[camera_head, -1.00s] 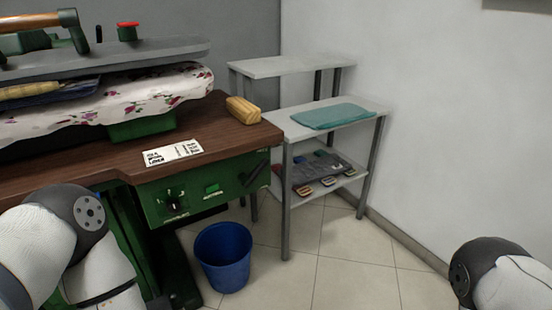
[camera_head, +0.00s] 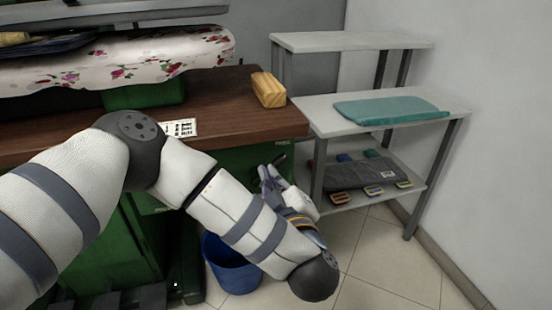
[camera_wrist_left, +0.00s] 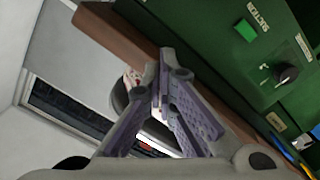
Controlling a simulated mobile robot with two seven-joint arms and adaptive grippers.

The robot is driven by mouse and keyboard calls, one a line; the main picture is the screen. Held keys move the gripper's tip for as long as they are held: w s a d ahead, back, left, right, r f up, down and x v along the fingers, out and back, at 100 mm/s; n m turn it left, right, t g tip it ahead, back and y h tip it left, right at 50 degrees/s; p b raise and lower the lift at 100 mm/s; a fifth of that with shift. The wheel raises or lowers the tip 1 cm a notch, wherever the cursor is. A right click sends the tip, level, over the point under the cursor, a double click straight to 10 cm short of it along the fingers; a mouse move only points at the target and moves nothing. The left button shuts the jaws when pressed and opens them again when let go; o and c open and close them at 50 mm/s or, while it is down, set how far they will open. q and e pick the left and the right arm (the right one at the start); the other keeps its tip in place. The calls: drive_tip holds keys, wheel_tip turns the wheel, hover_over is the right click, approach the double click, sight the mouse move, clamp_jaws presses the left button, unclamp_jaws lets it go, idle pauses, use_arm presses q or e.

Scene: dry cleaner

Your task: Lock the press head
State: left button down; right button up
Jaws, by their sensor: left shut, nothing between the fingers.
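The press head (camera_head: 160,14) is a grey plate at the top left of the head view, cut off by the upper edge. It sits above the floral padded board (camera_head: 130,58), with dark cloth between them at the left. My left gripper (camera_head: 266,176) is shut and empty in front of the right end of the green control panel, close to a dark lever (camera_head: 279,160). In the left wrist view my purple-grey fingers (camera_wrist_left: 161,68) meet below the brown table edge. A green button (camera_wrist_left: 246,30) and a black knob (camera_wrist_left: 287,73) are on the panel. My right gripper is out of view.
A wooden block (camera_head: 268,90) and a printed card (camera_head: 182,128) lie on the brown tabletop (camera_head: 225,108). A blue bin (camera_head: 232,272) stands under my left arm. A grey shelf unit (camera_head: 400,121) holds a teal cloth (camera_head: 390,109) at the right. Floor is free in front of it.

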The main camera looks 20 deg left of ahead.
use_arm(q)
drive_tip(key=w+a+f+b, duration=0.1)
drive_tip(key=w, duration=0.4)
drive_tip(key=w+a+f+b, duration=0.2)
drive_tip(key=w, duration=0.3)
drive_tip(key=shift+w+a+f, duration=0.25)
drive_tip(key=shift+w+a, duration=0.05)
